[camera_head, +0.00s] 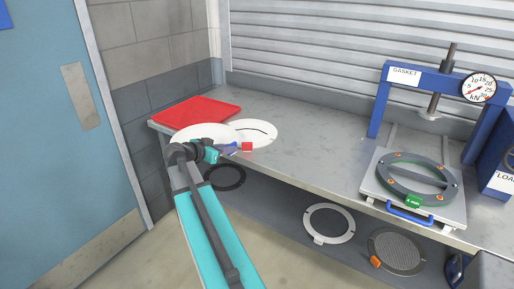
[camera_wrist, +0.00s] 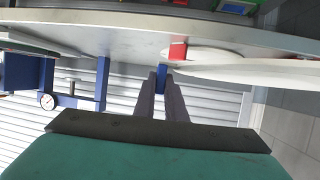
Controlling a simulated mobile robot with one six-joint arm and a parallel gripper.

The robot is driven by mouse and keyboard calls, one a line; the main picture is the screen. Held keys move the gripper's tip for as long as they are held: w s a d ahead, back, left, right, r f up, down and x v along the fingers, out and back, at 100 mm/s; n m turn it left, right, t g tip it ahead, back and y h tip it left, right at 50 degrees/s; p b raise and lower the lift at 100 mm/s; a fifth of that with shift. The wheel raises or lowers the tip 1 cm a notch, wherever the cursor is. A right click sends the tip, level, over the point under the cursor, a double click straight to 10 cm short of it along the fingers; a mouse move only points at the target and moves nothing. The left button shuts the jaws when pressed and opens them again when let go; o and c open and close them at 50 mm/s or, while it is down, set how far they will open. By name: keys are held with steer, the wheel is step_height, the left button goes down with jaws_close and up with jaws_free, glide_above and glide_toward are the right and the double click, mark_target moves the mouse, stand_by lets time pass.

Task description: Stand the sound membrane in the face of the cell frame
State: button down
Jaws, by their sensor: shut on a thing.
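The plain white round membrane (camera_head: 190,131) is at the left end of the bench, partly behind my gripper; it shows nearly edge-on in the wrist view (camera_wrist: 270,72). My gripper (camera_head: 231,150) is shut on its blue tab (camera_wrist: 161,74). Whether this membrane is clear of the bench I cannot tell. A second white membrane (camera_head: 258,130), with a dark curved line across it and a red tab (camera_head: 247,147), lies just to the right. The grey cell frame (camera_head: 381,180), a ring with orange dots and a green tab (camera_head: 413,201), lies on the press plate at the right.
A red mat (camera_head: 200,112) lies at the bench's back left. The blue gasket press (camera_head: 376,104) with a dial stands over the plate. Below are a black ring (camera_head: 240,177), a white ring (camera_head: 349,225) and a mesh disc (camera_head: 400,250). The bench middle (camera_head: 315,140) is clear.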

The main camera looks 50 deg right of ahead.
steer(key=w+a+r+n+t+y, duration=0.1)
steer(key=w+a+n+t+y, duration=0.1)
steer(key=w+a+n+t, duration=0.6)
steer(key=w+a+n+t+y, duration=0.25)
steer(key=w+a, duration=0.65)
steer(key=a, duration=0.7)
steer(key=w+a+r+n+t+y, duration=0.1)
steer(key=w+a+r+n+y, duration=0.1)
steer(key=a, duration=0.6)
steer(key=w+a+r+n+t+y, duration=0.1)
steer(key=w+a+r+n+y, duration=0.1)
steer(key=a, duration=0.7)
steer(key=w+a+r+n+t+y, duration=0.2)
steer(key=a+r+n+y, duration=0.2)
steer(key=a, duration=0.5)
steer(key=shift+r+y, duration=0.45)
steer(key=shift+y, duration=0.1)
